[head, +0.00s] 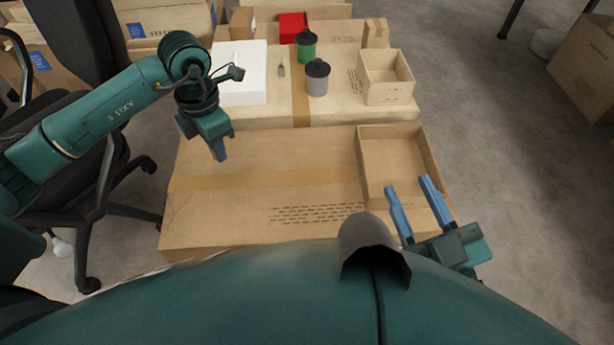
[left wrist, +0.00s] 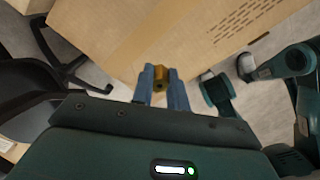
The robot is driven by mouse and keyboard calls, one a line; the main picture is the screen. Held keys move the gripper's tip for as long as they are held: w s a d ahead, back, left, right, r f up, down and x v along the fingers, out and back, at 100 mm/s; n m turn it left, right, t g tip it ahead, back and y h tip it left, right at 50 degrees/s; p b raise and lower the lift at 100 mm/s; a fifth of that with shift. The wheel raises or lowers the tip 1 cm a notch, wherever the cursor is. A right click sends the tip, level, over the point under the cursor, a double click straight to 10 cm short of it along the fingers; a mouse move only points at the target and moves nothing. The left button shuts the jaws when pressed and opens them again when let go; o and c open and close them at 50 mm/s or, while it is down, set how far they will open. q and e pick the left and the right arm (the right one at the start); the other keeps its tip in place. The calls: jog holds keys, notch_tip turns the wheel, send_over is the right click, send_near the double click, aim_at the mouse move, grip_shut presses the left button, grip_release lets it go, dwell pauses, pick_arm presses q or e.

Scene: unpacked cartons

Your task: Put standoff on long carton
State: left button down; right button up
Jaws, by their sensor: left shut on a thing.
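The brass-coloured standoff (left wrist: 160,82) is a small cylinder between the blue fingers of my left gripper (left wrist: 160,75) in the left wrist view. My left gripper is shut on it. In the head view, my left gripper (head: 221,157) hangs over the left part of the long carton (head: 270,160), and the standoff is too small to make out. The long carton is a closed, taped brown box with dark print; it also shows in the left wrist view (left wrist: 190,35). My right gripper (head: 409,184) is open and empty, by the open box at the right.
An open shallow box (head: 395,170) takes up the long carton's right side. Behind it, another carton bears a white box (head: 240,75), a green jar (head: 306,47), a grey jar (head: 317,80) and an open small box (head: 386,80). An office chair (head: 85,150) stands at left.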

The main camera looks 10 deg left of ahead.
pick_arm(q)
jog(key=a+f+n, duration=0.2)
jog(key=n, duration=0.2)
jog(key=n+b, duration=0.2)
send_over(221, 192)
notch_tip(221, 192, down, 5)
jog(key=shift+s+f, duration=0.1)
jog(key=shift+f, duration=0.4)
notch_tip(221, 192, down, 4)
jog(key=shift+r+b, duration=0.1)
jog(key=shift+b, duration=1)
jog(key=shift+f, duration=0.35)
jog(key=shift+r, duration=0.1)
jog(key=c, duration=1.4)
grip_release()
pick_arm(e)
jog(key=shift+w+a+r+y, duration=0.1)
jog(key=shift+a+y, duration=0.3)
jog(key=shift+y, duration=0.3)
